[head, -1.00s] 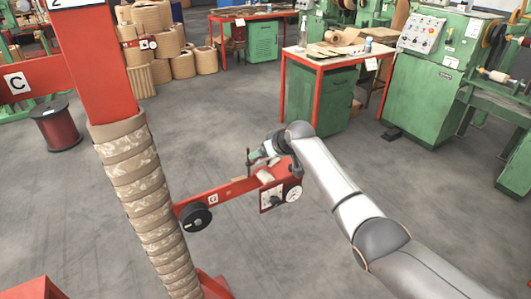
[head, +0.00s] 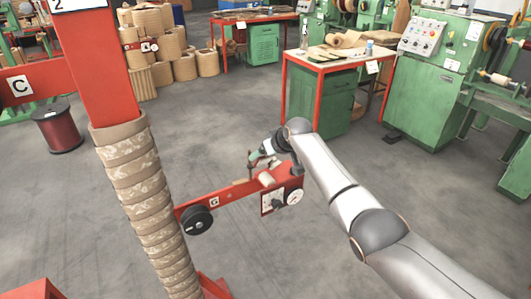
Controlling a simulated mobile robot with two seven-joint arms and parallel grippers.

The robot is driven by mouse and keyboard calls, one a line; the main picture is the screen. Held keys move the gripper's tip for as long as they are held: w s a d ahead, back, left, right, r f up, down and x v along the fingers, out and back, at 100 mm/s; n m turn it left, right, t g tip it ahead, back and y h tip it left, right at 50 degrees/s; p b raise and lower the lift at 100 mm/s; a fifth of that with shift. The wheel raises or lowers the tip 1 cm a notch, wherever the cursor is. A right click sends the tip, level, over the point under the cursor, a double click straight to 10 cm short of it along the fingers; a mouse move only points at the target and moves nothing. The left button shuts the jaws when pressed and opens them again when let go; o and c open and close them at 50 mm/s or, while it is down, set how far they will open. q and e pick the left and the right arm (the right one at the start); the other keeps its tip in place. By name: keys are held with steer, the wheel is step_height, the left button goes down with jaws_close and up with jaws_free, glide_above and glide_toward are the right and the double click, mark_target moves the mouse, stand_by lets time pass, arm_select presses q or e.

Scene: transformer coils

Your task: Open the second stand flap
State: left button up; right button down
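A red stand post (head: 88,65) marked "2" rises at the left, its lower part wrapped in a tan banded coil (head: 148,205). A red arm (head: 238,191) marked "G" sticks out from low on the stand to the right. It carries a black round knob (head: 197,221), a pale roll (head: 266,179) and a white dial (head: 294,197). My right gripper (head: 254,160) is at the far end of this red arm, close behind the roll. Its fingers are too small and partly hidden to show a grip. Which part is the flap is not clear. My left gripper is out of view.
Another red bar (head: 32,84) marked "C" runs left from the post. A dark red spool (head: 58,128) stands on the floor. A red-framed workbench (head: 322,62) and green machines (head: 432,80) stand at the back right. The grey floor between is clear.

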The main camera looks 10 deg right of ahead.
steer(key=shift+w+r, duration=0.1)
steer(key=shift+r, duration=0.15)
stand_by(0.5)
steer(key=shift+c, duration=1.2)
jaws_free()
steer(key=shift+a, duration=0.1)
steer(key=shift+o, duration=1.2)
steer(key=shift+f, duration=0.15)
steer(key=shift+p+v, duration=0.55)
steer(key=shift+v, duration=0.95)
steer(key=v, duration=0.9)
steer(key=shift+s, duration=0.25)
